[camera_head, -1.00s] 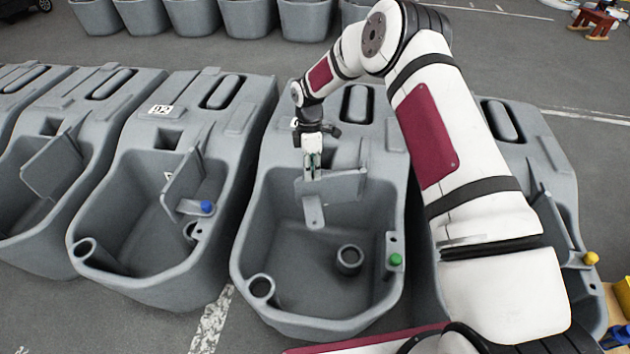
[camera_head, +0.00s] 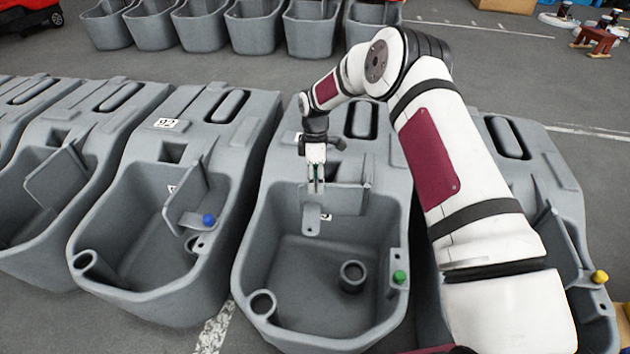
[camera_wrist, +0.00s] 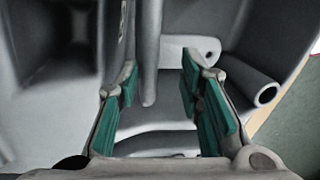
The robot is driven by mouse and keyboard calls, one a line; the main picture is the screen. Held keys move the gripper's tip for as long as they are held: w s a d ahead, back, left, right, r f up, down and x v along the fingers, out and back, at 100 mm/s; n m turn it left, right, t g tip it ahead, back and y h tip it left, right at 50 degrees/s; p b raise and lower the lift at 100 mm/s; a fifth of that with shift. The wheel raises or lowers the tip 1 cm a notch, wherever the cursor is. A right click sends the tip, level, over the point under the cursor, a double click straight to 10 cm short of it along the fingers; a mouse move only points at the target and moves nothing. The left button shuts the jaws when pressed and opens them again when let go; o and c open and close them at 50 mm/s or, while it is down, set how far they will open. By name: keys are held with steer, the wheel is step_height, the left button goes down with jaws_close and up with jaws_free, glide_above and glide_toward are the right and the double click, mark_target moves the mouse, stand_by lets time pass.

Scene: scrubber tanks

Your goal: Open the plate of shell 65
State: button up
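The middle shell (camera_head: 255,225) is a grey tank in the head view; its label (camera_head: 298,137) is mostly hidden by my wrist, so I cannot read 65. Its grey plate (camera_head: 348,198) stands upright across the back of the basin, with a tab (camera_head: 311,219) hanging below. My gripper (camera_head: 316,188) points down at the plate's left part. In the wrist view my gripper (camera_wrist: 160,95) is open, its teal pads apart. A thin grey edge, seemingly of the plate (camera_wrist: 149,60), lies between the fingers, without clear contact on either side.
A green knob (camera_head: 399,277) sits on the middle shell's right rim, and a round pipe (camera_head: 352,276) stands in its basin. The left shell (camera_head: 90,235) has a blue knob (camera_head: 208,219). The right shell has a yellow knob (camera_head: 600,276). More tanks (camera_head: 255,30) stand behind.

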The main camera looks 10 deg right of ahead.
steer(key=shift+r, duration=0.1)
step_height(320, 180, up, 12)
steer(key=w, duration=0.2)
steer(key=shift+w+f, duration=0.15)
steer(key=shift+f, duration=0.05)
steer(key=shift+d, duration=0.1)
stand_by(0.4)
